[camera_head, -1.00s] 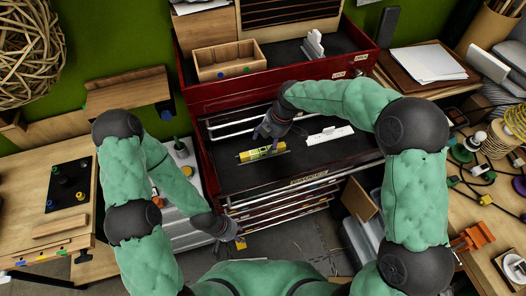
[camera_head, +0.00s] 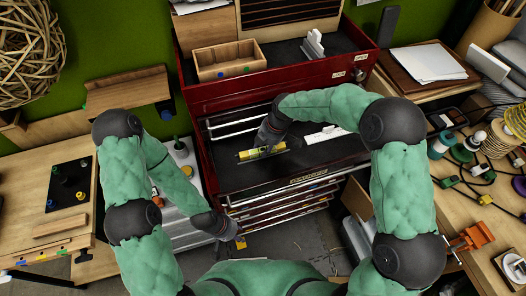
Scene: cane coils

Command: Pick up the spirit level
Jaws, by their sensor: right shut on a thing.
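The yellow spirit level (camera_head: 249,154) lies in the open black-lined drawer (camera_head: 235,178) of the red tool chest. My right gripper (camera_head: 267,146) reaches down from the upper right and is shut on the spirit level near its right part, hiding some of it. The level looks to be at or very near the drawer floor; I cannot tell whether it touches. My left gripper (camera_head: 236,238) hangs low, in front of the chest's lower drawers and away from the level. Its fingers are too small and dark to tell open from shut.
A wooden box (camera_head: 229,62) and a white upright piece (camera_head: 313,45) stand on the red chest top (camera_head: 250,88). Wooden benches flank both sides. The drawer's front right is clear.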

